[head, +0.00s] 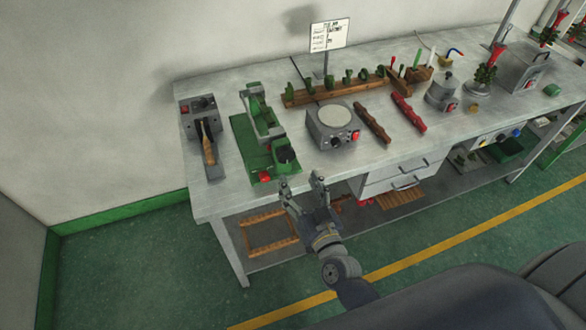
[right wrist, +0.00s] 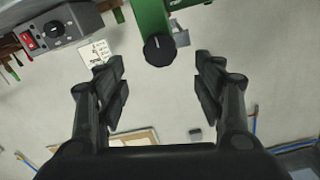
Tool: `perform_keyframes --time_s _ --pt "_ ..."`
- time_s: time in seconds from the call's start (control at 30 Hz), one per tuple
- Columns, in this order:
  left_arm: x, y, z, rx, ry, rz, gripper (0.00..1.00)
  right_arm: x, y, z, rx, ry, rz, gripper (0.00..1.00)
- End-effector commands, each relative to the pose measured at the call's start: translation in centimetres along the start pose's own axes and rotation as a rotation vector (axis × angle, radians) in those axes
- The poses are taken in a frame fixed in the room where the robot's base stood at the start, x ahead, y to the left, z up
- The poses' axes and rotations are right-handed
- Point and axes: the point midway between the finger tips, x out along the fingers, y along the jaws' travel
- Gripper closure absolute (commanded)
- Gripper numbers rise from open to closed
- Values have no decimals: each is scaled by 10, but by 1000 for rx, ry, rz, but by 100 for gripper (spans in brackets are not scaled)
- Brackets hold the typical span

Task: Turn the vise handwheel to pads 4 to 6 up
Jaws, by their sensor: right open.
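The green vise (head: 240,138) stands on the left part of the workbench, with a grey and green clamp part on top. Its dark round handwheel (head: 286,155) is at the front right of the vise. My right gripper (head: 301,181) is open and empty at the bench's front edge, just in front of the handwheel and apart from it. In the right wrist view the black handwheel (right wrist: 158,49) shows at the top, between and beyond the open fingers (right wrist: 161,82). I cannot read any pad numbers. My left gripper is not in view.
A grey box with a round plate (head: 325,139) stands right of the vise. A grey machine with a wooden handle (head: 207,145) is on its left. A rack of green pieces (head: 330,92) is behind. A red button (head: 265,177) sits at the vise's front. Floor in front is clear.

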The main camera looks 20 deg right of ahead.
Motion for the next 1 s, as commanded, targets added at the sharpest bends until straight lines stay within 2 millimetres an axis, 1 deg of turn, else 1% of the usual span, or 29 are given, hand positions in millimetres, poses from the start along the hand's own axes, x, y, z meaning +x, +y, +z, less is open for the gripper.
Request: perform_keyframes --time_s 0.03,0.1,0.2,0.3,0.83,0.87,0.93,0.97,1.0 --pt "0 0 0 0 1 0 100 -10 0 0 0 -2 -1 38" --pt "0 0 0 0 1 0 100 -20 0 0 -1 -2 -1 38" --pt "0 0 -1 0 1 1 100 -29 0 0 -1 0 0 38" --pt "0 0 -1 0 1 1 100 -34 0 0 0 1 -1 38" --pt "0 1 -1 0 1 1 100 -35 0 0 0 0 0 38" --pt "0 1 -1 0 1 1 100 -35 0 1 0 -2 -1 38" --pt "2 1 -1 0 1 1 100 -36 1 11 -5 -19 -3 38" --pt "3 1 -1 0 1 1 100 -36 2 19 -10 -34 -5 38" --pt "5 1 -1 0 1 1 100 -38 3 34 -18 -62 -9 38"
